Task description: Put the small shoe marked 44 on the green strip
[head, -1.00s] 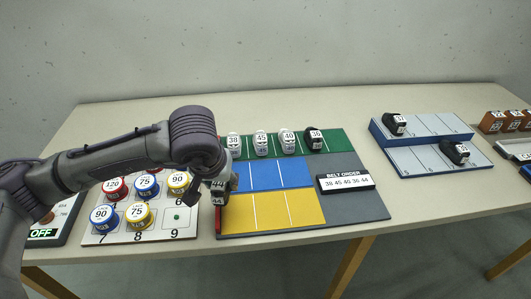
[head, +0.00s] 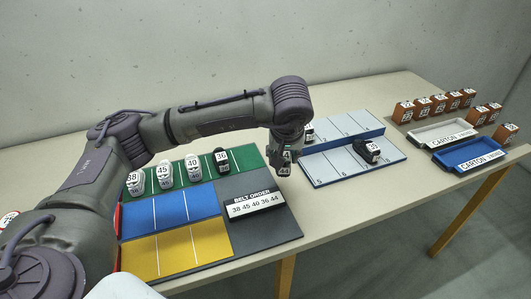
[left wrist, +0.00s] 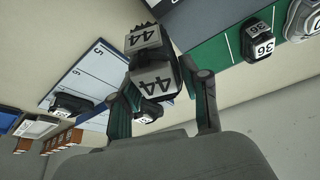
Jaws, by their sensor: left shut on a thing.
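The small shoe marked 44 (head: 284,168) is held in my left gripper (head: 287,152), which is shut on it. It hangs just right of the green strip's right end, apparently above the surface. In the left wrist view, the dark shoe with two pale 44 labels (left wrist: 152,75) sits between the fingers of the left gripper (left wrist: 160,88). The green strip (head: 246,157) runs along the back of the sorting board. Shoes marked 38 (head: 134,183), 45 (head: 165,176), 40 (head: 194,170) and 36 (head: 222,162) stand on it in a row. The right gripper is not in view.
Blue (head: 187,206) and yellow (head: 205,240) strips lie in front of the green one. A belt order sign (head: 254,204) reads 38 45 40 36 44. A grey-blue rack (head: 330,165) with dark shoes stands close to the right; cartons and trays lie farther right.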

